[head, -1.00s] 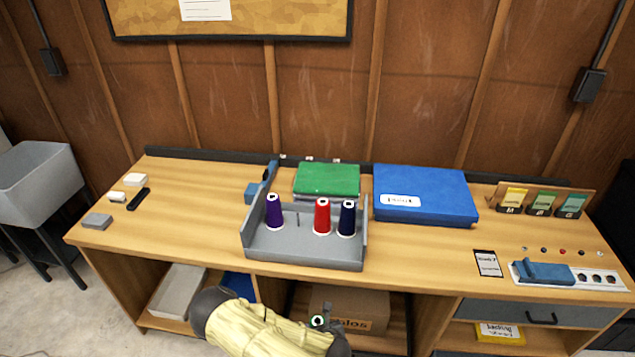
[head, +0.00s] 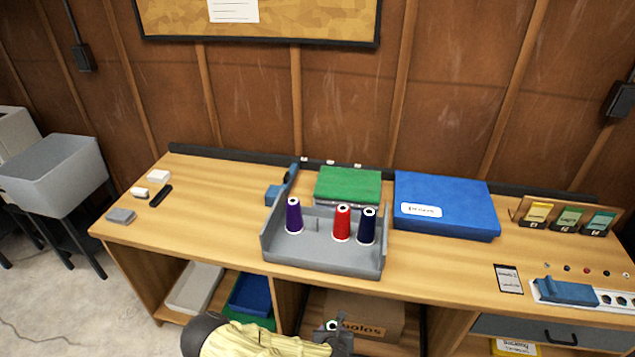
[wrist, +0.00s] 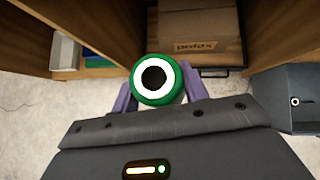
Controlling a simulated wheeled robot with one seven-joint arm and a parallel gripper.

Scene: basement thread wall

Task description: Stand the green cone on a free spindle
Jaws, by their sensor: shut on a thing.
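My gripper (wrist: 158,95) is shut on the green cone (wrist: 179,88), which I look down on in the wrist view, its white top ring and dark hole facing the camera. In the head view the cone shows only as a small bit (head: 332,326) at the bottom, below the bench's front edge. The grey spindle tray (head: 320,262) stands on the bench. It holds a purple cone (head: 294,217) at left, and a red cone (head: 342,225) and a navy cone (head: 367,227) close together at right. A bare thin spindle (head: 317,230) stands between the purple and red cones.
Behind the tray are a green box (head: 348,186) and a blue case (head: 447,207). A blue tool (head: 283,187) stands at the tray's back left. A cardboard box (head: 365,312) sits on the shelf below.

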